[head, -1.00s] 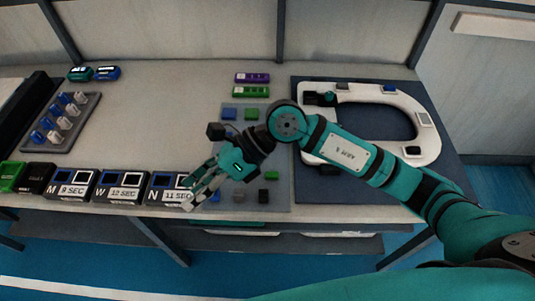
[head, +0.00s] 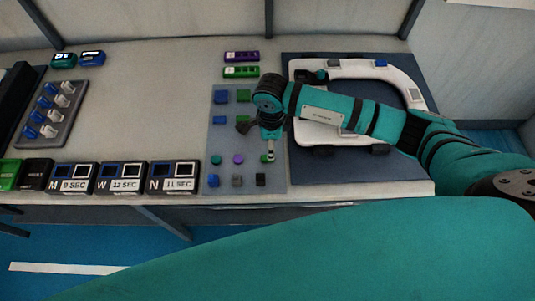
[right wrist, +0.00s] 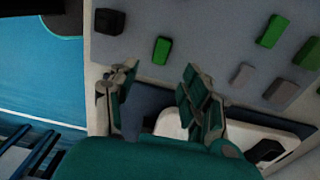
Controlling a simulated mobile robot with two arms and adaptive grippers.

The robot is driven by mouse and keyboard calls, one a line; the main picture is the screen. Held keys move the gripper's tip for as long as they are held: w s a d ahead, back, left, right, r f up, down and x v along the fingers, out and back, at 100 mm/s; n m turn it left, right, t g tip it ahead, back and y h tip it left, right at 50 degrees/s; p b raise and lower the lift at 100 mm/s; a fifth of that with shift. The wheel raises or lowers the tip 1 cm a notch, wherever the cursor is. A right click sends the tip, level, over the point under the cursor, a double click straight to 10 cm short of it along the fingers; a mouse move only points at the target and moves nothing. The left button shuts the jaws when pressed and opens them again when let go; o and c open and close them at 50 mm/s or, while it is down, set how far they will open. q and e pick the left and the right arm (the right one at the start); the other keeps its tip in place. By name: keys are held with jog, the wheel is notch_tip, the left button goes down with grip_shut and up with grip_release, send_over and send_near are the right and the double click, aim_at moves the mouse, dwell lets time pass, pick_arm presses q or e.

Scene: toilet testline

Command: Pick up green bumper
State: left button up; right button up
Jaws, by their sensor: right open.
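Small bumpers in several colours lie on a blue-grey mat (head: 225,140). One green bumper (head: 267,160) lies near the mat's right edge, partly hidden by my right gripper (head: 269,153). Another green bumper (head: 243,96) lies at the back of the mat. In the right wrist view, my right gripper (right wrist: 159,101) is open and empty. One green bumper (right wrist: 161,50) lies just past the fingertips, apart from them and roughly between them. Further green bumpers show at the right, one of them near the top (right wrist: 272,30). My left gripper is not in view.
A black bumper (head: 260,180) lies near the front edge, with grey and blue ones beside it. The white toilet seat (head: 402,82) lies on a dark mat to the right. Labelled timer boxes (head: 174,177) stand at left. The table's back left middle is clear.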

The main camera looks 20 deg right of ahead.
jog(key=shift+f, duration=0.7)
jog(key=f+p, duration=0.1)
jog(key=f, duration=0.1)
jog(key=f+p, duration=0.1)
jog(key=f, duration=0.1)
jog(key=shift+a, duration=0.4)
jog(key=shift+w+f, duration=0.1)
jog(key=shift+f, duration=0.55)
jog(key=c, duration=0.9)
jog(key=shift+r, duration=0.1)
